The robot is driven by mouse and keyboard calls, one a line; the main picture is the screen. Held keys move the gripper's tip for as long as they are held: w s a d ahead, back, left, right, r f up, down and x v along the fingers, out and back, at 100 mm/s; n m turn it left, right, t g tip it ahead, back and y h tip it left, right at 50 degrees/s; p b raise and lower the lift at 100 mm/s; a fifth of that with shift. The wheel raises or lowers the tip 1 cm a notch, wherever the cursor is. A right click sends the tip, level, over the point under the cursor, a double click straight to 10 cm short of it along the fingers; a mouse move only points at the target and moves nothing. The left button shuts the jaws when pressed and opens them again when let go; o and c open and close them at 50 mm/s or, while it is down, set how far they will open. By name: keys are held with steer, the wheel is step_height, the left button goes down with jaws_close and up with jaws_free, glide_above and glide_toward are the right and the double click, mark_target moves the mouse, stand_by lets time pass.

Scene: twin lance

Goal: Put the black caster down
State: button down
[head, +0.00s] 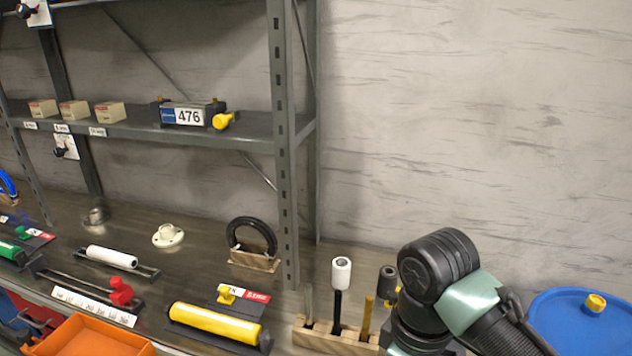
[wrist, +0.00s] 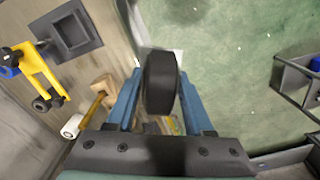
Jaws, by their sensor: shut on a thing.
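The black caster (wrist: 160,88) shows in the wrist view as a dark, rounded wheel seen nearly edge-on. My gripper (wrist: 161,76) has its two blue fingers on either side of it and is shut on it. Green floor lies behind the caster in this view; I see no surface touching it. Its underside and any mount are hidden. In the head view my arm is at the lower right, and neither my gripper nor the caster can be made out there.
In the wrist view, a yellow part with black knobs (wrist: 40,75) and a dark square plate (wrist: 72,35) lie left; a grey frame (wrist: 290,80) stands right. In the head view, a wooden tool block (head: 310,337) and a blue drum lid (head: 570,315) flank my arm.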

steer(key=s+a+f+m+b, duration=0.1)
steer(key=s+a+f+m, duration=0.1)
steer(key=f, duration=0.5)
steer(key=s+a+f+m+b, duration=0.1)
steer(key=s+a+f+m, duration=0.2)
steer(key=a+f, duration=0.3)
steer(key=s+a+f+m+b, duration=0.1)
steer(key=s+a+f+m, duration=0.1)
steer(key=f+m, duration=0.3)
step_height(320, 180, down, 4)
steer(key=shift+s+a+r, duration=0.1)
steer(key=shift+s+a, duration=0.05)
steer(key=shift+a, duration=0.75)
steer(key=shift+d, duration=0.1)
